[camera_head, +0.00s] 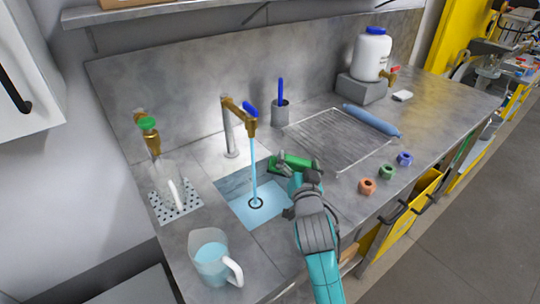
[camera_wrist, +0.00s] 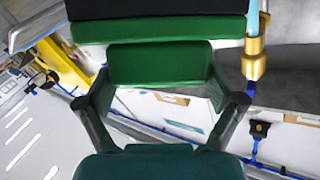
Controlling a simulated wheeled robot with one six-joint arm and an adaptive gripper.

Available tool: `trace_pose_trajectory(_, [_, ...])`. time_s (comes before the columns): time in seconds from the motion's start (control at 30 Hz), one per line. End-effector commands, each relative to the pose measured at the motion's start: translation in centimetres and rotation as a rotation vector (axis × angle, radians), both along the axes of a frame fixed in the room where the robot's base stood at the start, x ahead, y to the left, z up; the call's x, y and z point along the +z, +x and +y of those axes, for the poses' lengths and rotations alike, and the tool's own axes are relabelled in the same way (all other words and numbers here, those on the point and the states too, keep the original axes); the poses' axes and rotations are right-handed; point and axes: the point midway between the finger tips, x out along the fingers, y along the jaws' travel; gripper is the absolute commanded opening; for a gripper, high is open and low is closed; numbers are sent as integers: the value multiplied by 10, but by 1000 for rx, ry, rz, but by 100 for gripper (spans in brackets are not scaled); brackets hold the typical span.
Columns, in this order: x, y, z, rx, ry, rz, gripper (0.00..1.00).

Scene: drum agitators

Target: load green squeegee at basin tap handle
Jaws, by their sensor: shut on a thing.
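My gripper (camera_head: 296,172) is shut on the green squeegee (camera_head: 290,161) above the right edge of the basin (camera_head: 235,186). In the wrist view the squeegee (camera_wrist: 160,62) lies crosswise between my gripper's fingers (camera_wrist: 160,90), with a dark band along its top edge. The basin tap (camera_head: 228,130) is brass and grey. Its blue tap handle (camera_head: 250,108) is up and to the left of the squeegee, apart from it. Water runs from the spout into the basin. In the wrist view a brass part of the tap (camera_wrist: 255,58) shows at the right.
A jug of water (camera_head: 210,258) stands at the front left, and a clear vessel (camera_head: 166,180) on a perforated plate under a green-handled tap (camera_head: 148,124). A grey cup (camera_head: 280,115) with a blue item stands behind. A wire rack (camera_head: 335,140) and several coloured nuts (camera_head: 387,172) lie right.

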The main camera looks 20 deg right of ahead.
Motion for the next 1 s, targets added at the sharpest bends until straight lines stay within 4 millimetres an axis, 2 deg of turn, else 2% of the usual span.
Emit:
trace_pose_trajectory(0.4, [2,-2,-1,-1,1,-2,48])
trace_pose_trajectory(1.0, [34,-35,-22,-1,1,-2,48])
